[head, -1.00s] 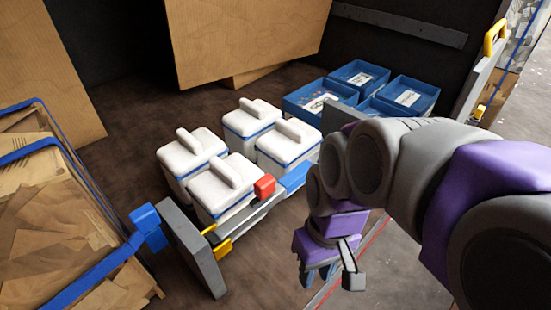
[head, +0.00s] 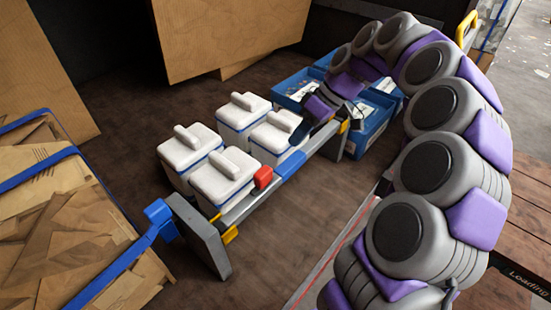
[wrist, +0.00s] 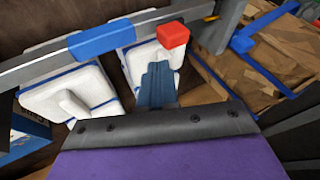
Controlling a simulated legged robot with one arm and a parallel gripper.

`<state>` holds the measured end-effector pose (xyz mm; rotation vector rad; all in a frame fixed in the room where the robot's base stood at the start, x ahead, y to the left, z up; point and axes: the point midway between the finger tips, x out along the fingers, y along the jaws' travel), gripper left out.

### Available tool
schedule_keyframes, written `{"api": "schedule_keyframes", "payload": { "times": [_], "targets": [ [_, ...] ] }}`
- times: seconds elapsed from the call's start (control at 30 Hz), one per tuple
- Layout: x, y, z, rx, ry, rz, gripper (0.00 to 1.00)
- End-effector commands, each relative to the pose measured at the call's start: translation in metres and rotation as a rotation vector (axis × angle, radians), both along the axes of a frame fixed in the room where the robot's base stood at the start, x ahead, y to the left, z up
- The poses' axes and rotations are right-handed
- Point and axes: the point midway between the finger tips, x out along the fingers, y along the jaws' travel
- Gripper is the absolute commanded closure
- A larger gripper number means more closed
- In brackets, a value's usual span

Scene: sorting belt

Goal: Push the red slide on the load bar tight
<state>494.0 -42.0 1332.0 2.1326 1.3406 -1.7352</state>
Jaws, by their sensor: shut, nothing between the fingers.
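The red slide (head: 263,177) is a small block on the grey load bar (head: 239,209), left of the bar's blue sleeve (head: 291,165). In the wrist view the red slide (wrist: 172,36) stands on the bar just beyond and slightly right of my fingertips, apart from them, with the blue sleeve (wrist: 102,40) to its left. My gripper (head: 299,132) is at the bar's far right part, on the side of the white lidded boxes. Its blue fingers (wrist: 157,70) are shut and empty, above the boxes. The fingertips are small and partly hard to make out in the head view.
Several white boxes (head: 222,178) stand close behind the bar. A grey end plate (head: 198,235) with yellow fittings is at its left end. Blue bins (head: 372,128) sit behind my arm. Strapped cartons (head: 60,220) fill the left. Floor in front is clear.

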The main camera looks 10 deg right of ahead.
Motion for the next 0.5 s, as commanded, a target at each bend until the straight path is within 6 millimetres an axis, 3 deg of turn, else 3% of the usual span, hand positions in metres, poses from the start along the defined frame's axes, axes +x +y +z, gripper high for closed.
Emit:
{"api": "schedule_keyframes", "payload": {
  "times": [0.2, 0.5],
  "targets": [
    [0.026, -0.038, -0.006, 0.039, -0.044, -0.005, 1.0],
    [0.032, -0.05, -0.009, 0.047, -0.063, -0.005, 1.0]
  ]
}}
